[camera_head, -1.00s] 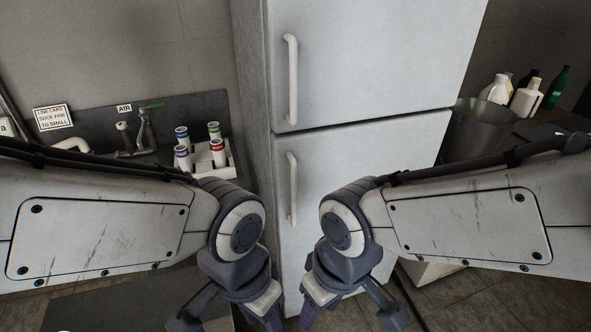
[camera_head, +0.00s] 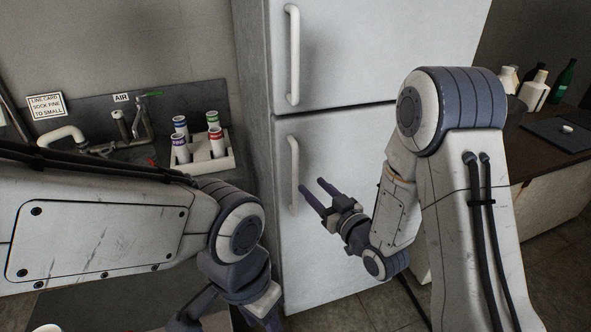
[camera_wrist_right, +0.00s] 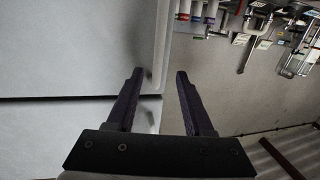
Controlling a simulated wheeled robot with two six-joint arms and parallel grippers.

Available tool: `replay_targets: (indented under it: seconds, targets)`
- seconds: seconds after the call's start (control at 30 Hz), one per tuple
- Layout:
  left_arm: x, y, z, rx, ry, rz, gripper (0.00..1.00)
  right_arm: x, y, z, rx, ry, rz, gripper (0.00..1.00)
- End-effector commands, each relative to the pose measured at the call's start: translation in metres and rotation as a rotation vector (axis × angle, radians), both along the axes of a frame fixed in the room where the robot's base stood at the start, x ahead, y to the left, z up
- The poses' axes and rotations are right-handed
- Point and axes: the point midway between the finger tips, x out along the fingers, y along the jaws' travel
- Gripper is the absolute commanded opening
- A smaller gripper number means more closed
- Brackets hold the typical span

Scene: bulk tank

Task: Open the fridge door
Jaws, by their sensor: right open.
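The white fridge has an upper door (camera_head: 380,50) and a lower door (camera_head: 345,245), both shut, with a thin dark gap between them. The upper handle (camera_head: 292,55) and the lower handle (camera_head: 293,175) are upright white bars near the doors' left edge. My right gripper (camera_head: 313,187) is open and empty, just right of the lower handle and pointing towards it. In the right wrist view the open fingers (camera_wrist_right: 160,74) have a pale bar, seemingly a handle, beyond them; contact cannot be told. My left gripper (camera_head: 268,318) is at the bottom edge, mostly cut off.
Left of the fridge is a dark sink with taps (camera_head: 125,130) and a white rack (camera_head: 205,160) with several colour-banded tubes. At the right a counter (camera_head: 530,145) holds bottles (camera_head: 535,90). Floor shows in front of the fridge.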

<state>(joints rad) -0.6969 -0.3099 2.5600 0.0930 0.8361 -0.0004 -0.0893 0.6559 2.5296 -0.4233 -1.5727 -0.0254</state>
Motion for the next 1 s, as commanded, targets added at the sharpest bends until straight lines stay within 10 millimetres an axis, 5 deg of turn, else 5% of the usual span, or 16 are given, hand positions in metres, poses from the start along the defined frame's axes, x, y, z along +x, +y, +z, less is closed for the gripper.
replay_targets:
  seconds: [0.17, 0.7, 1.0]
  targets:
    - [0.0, 0.0, 0.003, 0.0, 0.0, 0.0, 0.48, 0.008, 0.001, 0.004, 0.026, -0.031, -0.001, 0.52]
    - [0.0, 0.0, 0.027, 0.0, 0.0, 0.0, 0.48, 0.083, 0.044, 0.004, 0.025, -0.031, -0.001, 0.52]
    - [0.0, 0.0, 0.028, 0.0, 0.0, 0.0, 0.48, 0.091, 0.048, 0.003, 0.025, -0.03, -0.002, 0.52]
